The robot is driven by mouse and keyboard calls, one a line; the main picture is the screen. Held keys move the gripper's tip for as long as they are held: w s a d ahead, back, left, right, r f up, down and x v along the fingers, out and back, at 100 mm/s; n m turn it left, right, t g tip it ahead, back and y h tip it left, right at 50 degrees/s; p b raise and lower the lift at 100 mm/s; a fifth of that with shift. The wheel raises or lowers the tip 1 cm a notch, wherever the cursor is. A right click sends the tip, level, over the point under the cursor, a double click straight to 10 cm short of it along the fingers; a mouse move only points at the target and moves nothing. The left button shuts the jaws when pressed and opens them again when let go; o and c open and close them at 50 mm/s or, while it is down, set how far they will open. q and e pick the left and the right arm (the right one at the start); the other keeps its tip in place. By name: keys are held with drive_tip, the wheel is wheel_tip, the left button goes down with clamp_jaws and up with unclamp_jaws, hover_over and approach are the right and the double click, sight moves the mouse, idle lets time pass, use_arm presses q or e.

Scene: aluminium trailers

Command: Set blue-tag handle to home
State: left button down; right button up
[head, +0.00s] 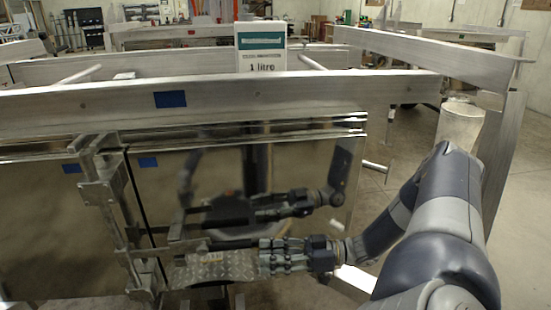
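Blue tags mark the trailer: one on the top rail (170,99), one on the shiny door panel (148,162), one left of the latch (71,168). An upright metal latch assembly (118,205) stands beside the panel's left edge. A metal bar, possibly the handle (165,248), sticks out to the right from its lower part. My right gripper (225,246) reaches in from the right, low before the panel, with its fingers pointing left at the bar's end. Whether they touch or grip it, I cannot tell. The panel mirrors my arm. My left gripper is out of view.
A diamond-plate piece (215,268) lies just below my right gripper's fingers. A white box marked 1 litre (261,50) stands behind the top rail. A pale bin (460,125) is at the right. Floor shows free at the far right.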

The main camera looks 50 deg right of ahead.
drive_tip(key=shift+s+d, duration=0.35)
drive_tip(key=shift+d, duration=0.05)
idle(0.4)
